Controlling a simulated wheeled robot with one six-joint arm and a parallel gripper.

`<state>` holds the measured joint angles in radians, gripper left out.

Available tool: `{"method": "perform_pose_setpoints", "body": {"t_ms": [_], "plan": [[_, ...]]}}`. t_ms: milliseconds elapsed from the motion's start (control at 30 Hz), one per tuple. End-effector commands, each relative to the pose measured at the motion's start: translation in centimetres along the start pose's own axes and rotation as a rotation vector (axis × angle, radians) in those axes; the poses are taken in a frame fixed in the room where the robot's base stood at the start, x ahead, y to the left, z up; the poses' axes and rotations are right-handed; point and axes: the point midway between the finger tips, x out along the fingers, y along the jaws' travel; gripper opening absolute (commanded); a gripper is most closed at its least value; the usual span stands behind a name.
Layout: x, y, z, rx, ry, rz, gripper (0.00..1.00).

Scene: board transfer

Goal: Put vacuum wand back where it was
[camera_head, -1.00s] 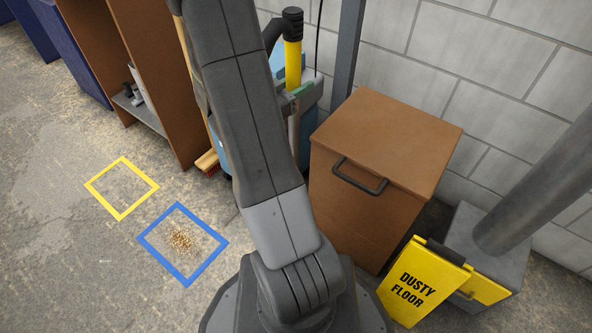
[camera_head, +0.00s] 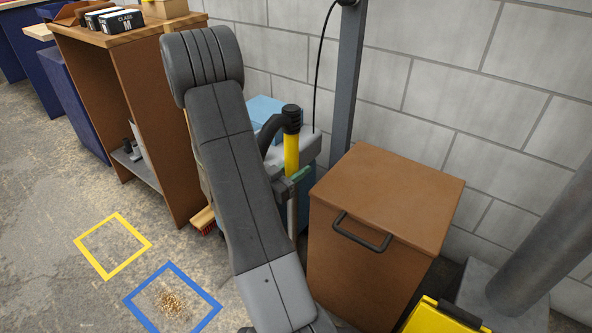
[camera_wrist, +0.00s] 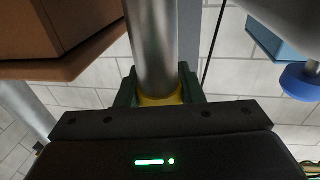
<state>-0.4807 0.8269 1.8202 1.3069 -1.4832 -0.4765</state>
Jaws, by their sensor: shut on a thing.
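The vacuum wand (camera_head: 291,152) stands roughly upright behind my arm, with a black bent grip on top, a yellow section and a silver tube below. In the wrist view its silver tube (camera_wrist: 150,40) and a yellow collar sit between green fingers. My gripper (camera_wrist: 158,90) is shut on the wand at that collar. The blue and grey vacuum body (camera_head: 263,106) stands by the wall behind the wand, partly hidden by my arm. The wand's lower end is hidden in the head view, so I cannot tell what it touches.
A brown bin (camera_head: 350,255) stands close right of the wand. A grey post (camera_head: 348,75) rises behind. A brown shelf unit (camera_head: 160,110) and a broom (camera_head: 203,217) are at left. Yellow (camera_head: 138,232) and blue (camera_head: 185,271) squares mark the floor; grains lie in the blue one.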

Motion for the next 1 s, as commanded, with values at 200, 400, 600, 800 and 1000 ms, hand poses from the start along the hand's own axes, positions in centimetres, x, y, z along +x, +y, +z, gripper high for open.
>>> {"method": "perform_pose_setpoints", "body": {"t_ms": [200, 400, 600, 800, 1000], "plan": [[0.0, 0.0, 0.3, 0.0, 0.0, 0.0, 0.48], [0.0, 0.0, 0.3, 0.0, 0.0, 0.0, 0.56], [0.0, 0.0, -0.1, 0.0, 0.0, 0.0, 0.56], [-2.4, -0.1, -0.2, -0.002, -0.001, -0.005, 0.56], [-6.4, -0.1, -0.2, -0.003, -0.001, -0.005, 0.56]]}}
